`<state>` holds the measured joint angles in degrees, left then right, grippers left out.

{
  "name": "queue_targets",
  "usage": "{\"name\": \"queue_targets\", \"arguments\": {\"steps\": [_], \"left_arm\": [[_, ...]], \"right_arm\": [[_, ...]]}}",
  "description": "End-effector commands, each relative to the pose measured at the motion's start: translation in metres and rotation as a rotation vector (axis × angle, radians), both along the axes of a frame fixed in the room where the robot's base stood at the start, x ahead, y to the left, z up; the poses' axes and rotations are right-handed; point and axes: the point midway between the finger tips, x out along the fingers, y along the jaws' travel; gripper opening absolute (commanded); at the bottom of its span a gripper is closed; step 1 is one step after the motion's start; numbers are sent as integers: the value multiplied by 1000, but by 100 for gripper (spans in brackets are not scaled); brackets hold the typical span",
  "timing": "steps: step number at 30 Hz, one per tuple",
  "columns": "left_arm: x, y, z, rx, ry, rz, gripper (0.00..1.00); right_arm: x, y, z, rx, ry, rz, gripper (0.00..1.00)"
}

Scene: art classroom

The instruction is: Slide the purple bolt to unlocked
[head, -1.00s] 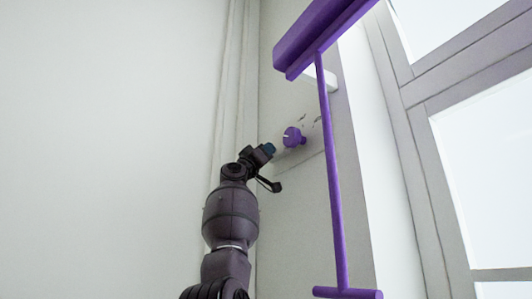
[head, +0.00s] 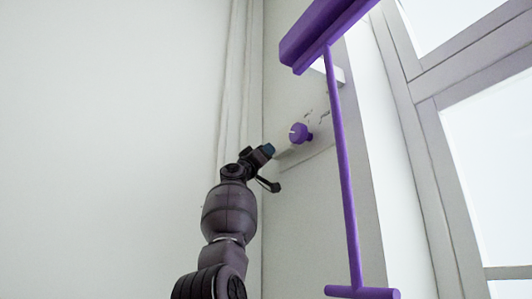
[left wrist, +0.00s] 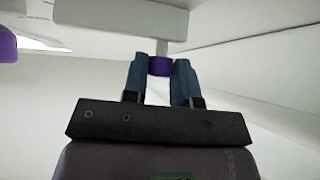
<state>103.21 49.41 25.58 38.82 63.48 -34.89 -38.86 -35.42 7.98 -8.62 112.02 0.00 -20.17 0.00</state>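A round purple knob (head: 299,133) with a white mark stands out from a pale panel. A long purple rod (head: 344,160) with a crossbar at its lower end hangs from a purple block (head: 325,28). I cannot tell for certain which purple part is the bolt. My left gripper (head: 268,151) is just left of and below the knob, with a small gap in the head view. In the left wrist view its two blue fingers (left wrist: 160,82) are apart, with a purple piece (left wrist: 160,66) on a grey stem between or just beyond their tips. My right gripper is not in view.
The pale panel (head: 305,210) carrying the knob stands beside a grey-framed window (head: 440,120) on the right. The purple rod hangs right of my gripper. A pale curtain (head: 236,90) is behind my arm. The left side is plain wall.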

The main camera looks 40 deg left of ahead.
Motion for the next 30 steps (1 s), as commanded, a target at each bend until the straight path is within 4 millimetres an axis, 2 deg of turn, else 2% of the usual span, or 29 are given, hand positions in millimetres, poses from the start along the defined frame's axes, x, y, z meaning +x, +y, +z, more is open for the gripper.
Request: {"name": "queue_targets", "arguments": {"steps": [1,4,5,17,30], "left_arm": [[-3,2,3,-3,-8,6,33],[-3,2,2,-2,-6,5,48],[-3,2,2,-3,-6,4,50],[-6,2,-3,0,-5,3,50],[-43,5,-45,1,-4,6,50]], "right_arm": [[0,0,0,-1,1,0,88],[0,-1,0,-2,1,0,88],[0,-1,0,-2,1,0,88],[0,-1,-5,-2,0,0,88],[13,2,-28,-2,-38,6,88]]}}
